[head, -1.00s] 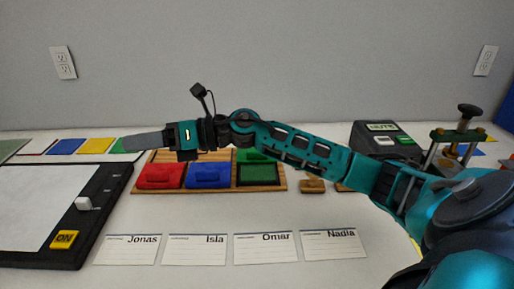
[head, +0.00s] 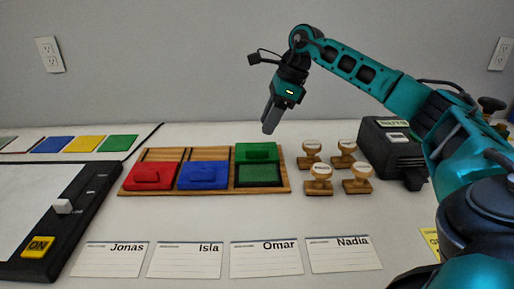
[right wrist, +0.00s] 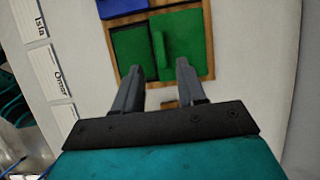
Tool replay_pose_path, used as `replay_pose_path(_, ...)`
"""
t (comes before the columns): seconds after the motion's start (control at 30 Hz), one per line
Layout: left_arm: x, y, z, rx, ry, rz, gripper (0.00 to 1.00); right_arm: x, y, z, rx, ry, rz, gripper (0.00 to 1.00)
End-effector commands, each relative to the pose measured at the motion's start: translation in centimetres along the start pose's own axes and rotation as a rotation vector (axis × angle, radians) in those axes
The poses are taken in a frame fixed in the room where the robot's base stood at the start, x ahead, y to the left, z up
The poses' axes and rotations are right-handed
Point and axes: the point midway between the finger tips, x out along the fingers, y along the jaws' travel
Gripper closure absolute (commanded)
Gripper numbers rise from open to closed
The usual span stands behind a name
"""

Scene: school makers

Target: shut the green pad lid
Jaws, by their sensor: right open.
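The green pad (head: 260,174) sits at the right end of a wooden tray, its dark green surface showing. Its brighter green lid (head: 257,152) is open at the pad's back edge. In the right wrist view the pad (right wrist: 131,48) lies left of the lid (right wrist: 187,38), and a raised green bar (right wrist: 159,50) shows between them. My right gripper (head: 269,131) is open and empty, above and behind the lid, fingers pointing down. In the right wrist view its fingertips (right wrist: 158,68) appear over the tray's pad end. My left gripper is not in view.
The wooden tray (head: 214,190) also holds a red pad (head: 152,175) and a blue pad (head: 203,175), both lidded. Several wooden stamps (head: 319,180) and a black box (head: 393,150) stand to the right. Name cards (head: 266,257) lie in front. A black-framed board (head: 66,215) is at left.

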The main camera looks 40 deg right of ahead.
Motion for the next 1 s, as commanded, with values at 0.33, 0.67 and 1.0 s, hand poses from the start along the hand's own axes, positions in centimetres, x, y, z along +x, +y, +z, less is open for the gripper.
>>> replay_pose_path(0.33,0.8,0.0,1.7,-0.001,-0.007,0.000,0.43,6.6,0.1,0.0,-0.001,-0.001,0.002,0.60)
replay_pose_path(0.67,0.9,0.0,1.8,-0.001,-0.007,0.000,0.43,8.0,0.1,0.1,-0.001,-0.001,0.001,0.60)
replay_pose_path(1.0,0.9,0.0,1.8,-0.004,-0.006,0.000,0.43,7.9,0.1,0.1,-0.001,-0.002,0.001,0.78)
